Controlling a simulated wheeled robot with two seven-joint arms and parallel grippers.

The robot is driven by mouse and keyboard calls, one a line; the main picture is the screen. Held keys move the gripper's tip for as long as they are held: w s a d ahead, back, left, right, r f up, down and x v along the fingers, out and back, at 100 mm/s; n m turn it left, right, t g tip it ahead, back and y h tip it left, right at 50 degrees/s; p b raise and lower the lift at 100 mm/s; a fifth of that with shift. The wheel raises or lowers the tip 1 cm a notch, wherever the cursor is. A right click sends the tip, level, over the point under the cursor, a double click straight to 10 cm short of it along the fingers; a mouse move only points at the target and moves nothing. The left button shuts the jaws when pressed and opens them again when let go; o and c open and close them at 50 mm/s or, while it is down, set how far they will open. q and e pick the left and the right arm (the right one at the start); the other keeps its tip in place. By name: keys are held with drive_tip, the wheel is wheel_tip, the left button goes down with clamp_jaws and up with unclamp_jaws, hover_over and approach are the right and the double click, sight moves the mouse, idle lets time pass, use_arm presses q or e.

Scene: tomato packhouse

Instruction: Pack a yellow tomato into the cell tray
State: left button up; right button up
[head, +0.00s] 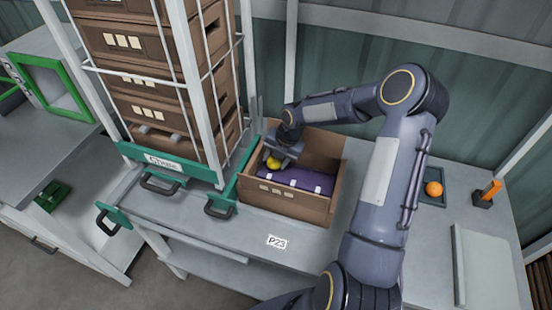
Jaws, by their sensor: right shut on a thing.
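A yellow tomato (273,163) is in the jaws of my right gripper (275,160), which is shut on it. The gripper points down inside a brown crate (286,204) on the bench, near its left end. A purple tray (300,180) lies in the crate, and the tomato shows at its left end. I cannot tell whether the tomato touches the tray, and the tray's cells are too small to make out. My left gripper is not in view.
Stacked brown crates (160,75) stand in a white wire rack with a green base at the left. An orange tomato (433,189) lies on a dark square tray (432,203) at the right, near an orange-topped holder (487,194). The bench front around the P23 label (277,242) is clear.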

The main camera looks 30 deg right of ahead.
drive_tip(key=o, duration=0.8)
drive_tip(key=c, duration=0.3)
drive_tip(key=shift+r+p, duration=2.15)
drive_tip(key=shift+r, duration=0.9)
